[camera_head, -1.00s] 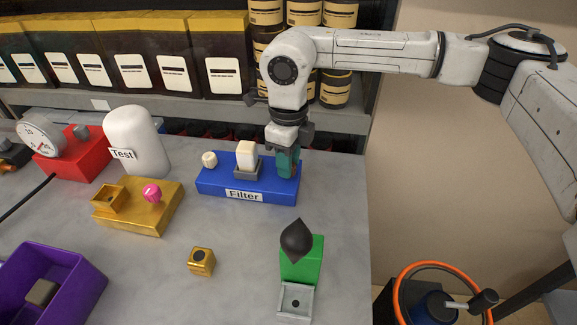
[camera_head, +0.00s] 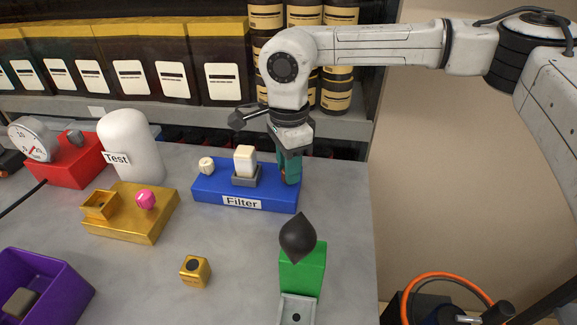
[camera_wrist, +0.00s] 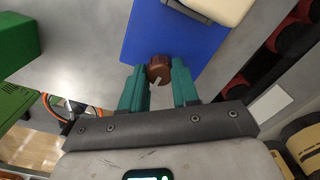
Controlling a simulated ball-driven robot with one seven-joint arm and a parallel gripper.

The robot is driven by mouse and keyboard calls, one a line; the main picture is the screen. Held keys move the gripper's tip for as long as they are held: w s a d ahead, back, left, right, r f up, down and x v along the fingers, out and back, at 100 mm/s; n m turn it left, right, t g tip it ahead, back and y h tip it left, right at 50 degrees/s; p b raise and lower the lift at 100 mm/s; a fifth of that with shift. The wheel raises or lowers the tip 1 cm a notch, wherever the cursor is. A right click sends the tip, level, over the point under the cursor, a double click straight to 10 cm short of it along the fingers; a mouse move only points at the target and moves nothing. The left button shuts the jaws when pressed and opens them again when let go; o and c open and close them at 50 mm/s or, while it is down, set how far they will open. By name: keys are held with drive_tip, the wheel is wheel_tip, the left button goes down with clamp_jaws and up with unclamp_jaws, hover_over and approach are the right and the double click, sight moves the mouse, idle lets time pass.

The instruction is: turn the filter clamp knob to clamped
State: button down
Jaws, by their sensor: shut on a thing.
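The blue Filter base (camera_head: 246,198) lies on the grey table in the head view and also shows in the wrist view (camera_wrist: 150,35). A cream block (camera_head: 245,157) stands in a grey holder on it, and a small cream knob (camera_head: 206,164) sits at its left end. In the wrist view a brown knob with a pale pointer mark (camera_wrist: 159,69) lies between the teal fingers. My gripper (camera_wrist: 159,75) is shut on this brown knob, at the base's right end; in the head view the fingers mostly hide the knob.
A green block with a dark pear-shaped part (camera_head: 297,238) stands in front. A gold base with a pink knob (camera_head: 146,200), a small gold cube (camera_head: 195,271), a white Test cylinder (camera_head: 130,145) and a purple bin (camera_head: 82,290) are on the left. Shelves stand behind.

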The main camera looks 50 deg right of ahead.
drive_tip(key=shift+n, duration=0.6)
drive_tip(key=c, duration=0.8)
unclamp_jaws()
drive_tip(key=shift+r, duration=0.1)
wheel_tip(320, 180, up, 11)
drive_tip(key=shift+f, duration=0.15)
drive_tip(key=shift+s+d, duration=0.1)
